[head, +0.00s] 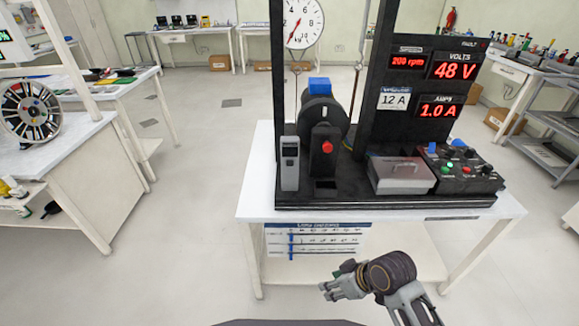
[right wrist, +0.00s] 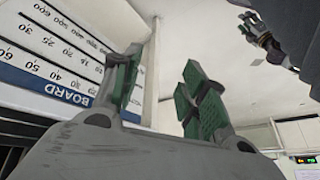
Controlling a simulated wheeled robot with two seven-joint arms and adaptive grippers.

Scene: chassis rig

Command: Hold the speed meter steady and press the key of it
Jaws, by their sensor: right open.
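The speed meter (head: 290,163) looks to be the grey handheld device with a small dark screen. It stands upright on the black rig at its front left, beside the black block with a red button. Its key is too small to make out. My right gripper (head: 333,284) is open and empty, low in front of the table and well apart from the meter. Its green-padded fingers are spread in the right wrist view (right wrist: 162,90). My left gripper (right wrist: 260,35) seems to be the small one at the top right there; its jaws are unclear.
The white table (head: 262,212) carries the rig, with a wheel (head: 322,116), a grey box (head: 401,174) and a control box (head: 460,168) to the meter's right. A printed board (head: 315,240) hangs below the front edge. The floor to the left is clear.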

